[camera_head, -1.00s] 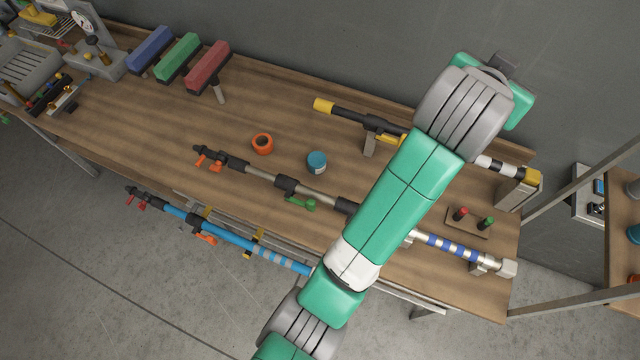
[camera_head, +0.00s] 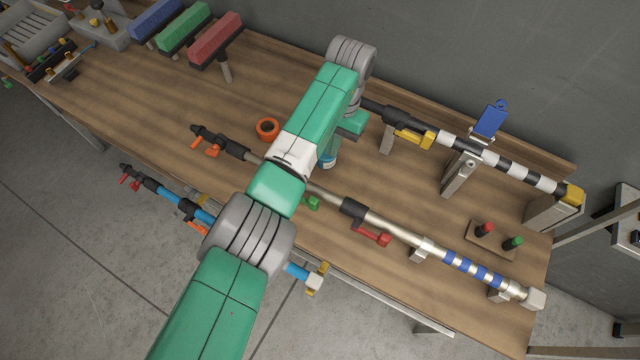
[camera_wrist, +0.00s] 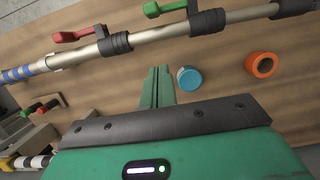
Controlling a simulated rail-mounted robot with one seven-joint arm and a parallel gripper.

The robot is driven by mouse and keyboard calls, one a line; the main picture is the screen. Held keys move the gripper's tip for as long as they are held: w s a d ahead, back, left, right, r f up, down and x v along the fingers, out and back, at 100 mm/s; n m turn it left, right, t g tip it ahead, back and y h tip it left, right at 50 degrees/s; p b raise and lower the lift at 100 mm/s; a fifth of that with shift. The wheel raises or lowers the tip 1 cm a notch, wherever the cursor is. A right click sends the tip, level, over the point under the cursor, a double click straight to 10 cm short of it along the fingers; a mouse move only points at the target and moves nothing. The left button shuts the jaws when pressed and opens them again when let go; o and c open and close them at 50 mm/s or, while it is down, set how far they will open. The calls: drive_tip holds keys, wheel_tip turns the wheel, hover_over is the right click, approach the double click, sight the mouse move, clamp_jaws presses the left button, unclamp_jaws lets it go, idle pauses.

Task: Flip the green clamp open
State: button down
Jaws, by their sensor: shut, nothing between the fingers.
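The green clamp (camera_head: 311,202) is a small lever on the middle pole (camera_head: 385,226), mostly hidden behind my arm in the head view. In the wrist view the green clamp (camera_wrist: 163,8) sits at the top edge on a black collar of the silver pole, its lever lying along the pole. My gripper (camera_wrist: 157,72) is shut and empty, its green fingers side by side over bare wood. The fingertips are apart from the clamp, which appears above them in the wrist view. In the head view my arm hides the fingers.
A red clamp (camera_head: 372,237) is farther along the same pole. A blue-topped jar (camera_wrist: 190,78) and an orange ring (camera_wrist: 262,65) are right of my fingers in the wrist view. A striped pole (camera_head: 515,170) lies behind, a blue pole (camera_head: 299,272) in front.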

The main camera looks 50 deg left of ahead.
drive_tip(key=shift+f, duration=0.1)
drive_tip(key=s+f, duration=0.1)
drive_tip(key=f, duration=0.2)
drive_tip(key=s+d+f+p, duration=0.1)
drive_tip(key=s+f, duration=0.1)
drive_tip(key=f, duration=0.1)
drive_tip(key=s+f, duration=0.2)
drive_tip(key=f, duration=0.1)
drive_tip(key=shift+s+d+f, duration=0.15)
drive_tip(key=shift+d+f, duration=0.05)
drive_tip(key=shift+d, duration=0.15)
drive_tip(key=shift+s+d+p, duration=0.2)
drive_tip(key=shift+s+p, duration=0.1)
drive_tip(key=shift+s, duration=0.1)
